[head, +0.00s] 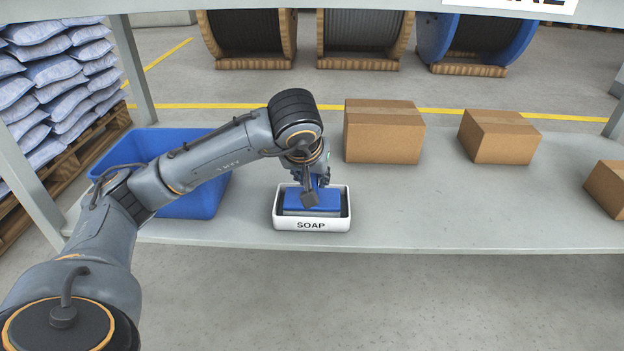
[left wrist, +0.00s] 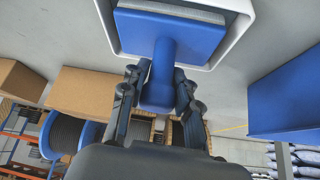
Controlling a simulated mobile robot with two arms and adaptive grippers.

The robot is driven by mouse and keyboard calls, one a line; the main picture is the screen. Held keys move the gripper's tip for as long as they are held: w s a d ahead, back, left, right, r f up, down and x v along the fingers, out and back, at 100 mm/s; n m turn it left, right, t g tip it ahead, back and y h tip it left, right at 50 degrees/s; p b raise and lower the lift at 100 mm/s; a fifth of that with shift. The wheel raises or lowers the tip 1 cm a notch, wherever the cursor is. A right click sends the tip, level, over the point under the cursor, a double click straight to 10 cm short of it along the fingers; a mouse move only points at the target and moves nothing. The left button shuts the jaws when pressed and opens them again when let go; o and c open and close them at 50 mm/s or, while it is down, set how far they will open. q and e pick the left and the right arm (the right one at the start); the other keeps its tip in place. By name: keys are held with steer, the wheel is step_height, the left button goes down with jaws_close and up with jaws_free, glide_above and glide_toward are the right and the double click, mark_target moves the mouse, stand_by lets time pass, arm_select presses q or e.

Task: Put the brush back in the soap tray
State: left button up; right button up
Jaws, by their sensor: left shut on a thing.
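The brush has a blue block (head: 311,200) with a grey underside and a blue handle (left wrist: 162,77). The white soap tray (head: 312,225), marked SOAP, stands on the shelf near its front edge. My left gripper (head: 313,180) is above the tray and shut on the brush's handle. In the left wrist view the fingers of my left gripper (left wrist: 158,92) close on the handle from both sides. The brush's block shows within the tray's rim (left wrist: 232,38) in both views. Whether it touches the tray floor is hidden. My right gripper is not in view.
A blue bin (head: 207,196) stands left of the tray, partly behind my left arm. Cardboard boxes stand on the shelf behind (head: 384,135) and to the right (head: 499,139). The shelf (head: 440,210) right of the tray is clear. Shelf posts stand at both sides.

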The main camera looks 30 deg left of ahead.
arm_select(q)
steer(key=shift+f, duration=0.15)
steer(key=o, duration=1)
steer(key=shift+o, duration=0.2)
